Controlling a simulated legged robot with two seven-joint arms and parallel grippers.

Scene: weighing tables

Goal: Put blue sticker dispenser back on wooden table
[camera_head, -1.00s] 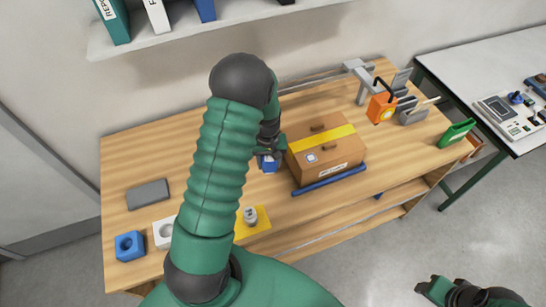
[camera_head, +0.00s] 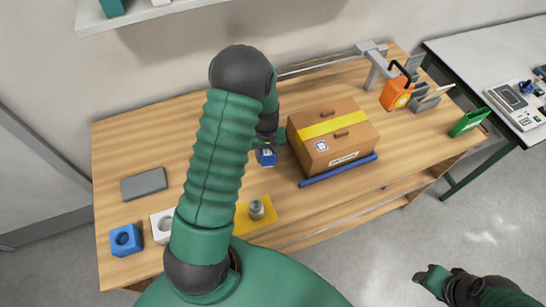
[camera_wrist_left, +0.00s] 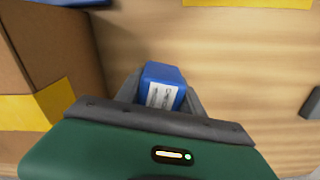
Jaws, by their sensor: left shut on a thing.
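The blue sticker dispenser (camera_head: 266,157) is a small blue block with a white label, held at the left side of the cardboard box. It also shows between the fingers in the left wrist view (camera_wrist_left: 162,88). My left gripper (camera_head: 268,143) is shut on it, partly hidden by my arm. The wooden table (camera_head: 120,160) lies below; whether the dispenser touches it I cannot tell. My right gripper (camera_head: 432,278) is at the lower right over the floor, away from the table; its jaws are too unclear to read.
The cardboard box (camera_head: 333,133) with yellow tape stands close right of the left gripper, a blue bar (camera_head: 338,170) before it. A yellow mat (camera_head: 268,214) bears a metal weight (camera_head: 256,209). A grey pad (camera_head: 144,184), white block (camera_head: 161,225) and blue block (camera_head: 126,240) are left.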

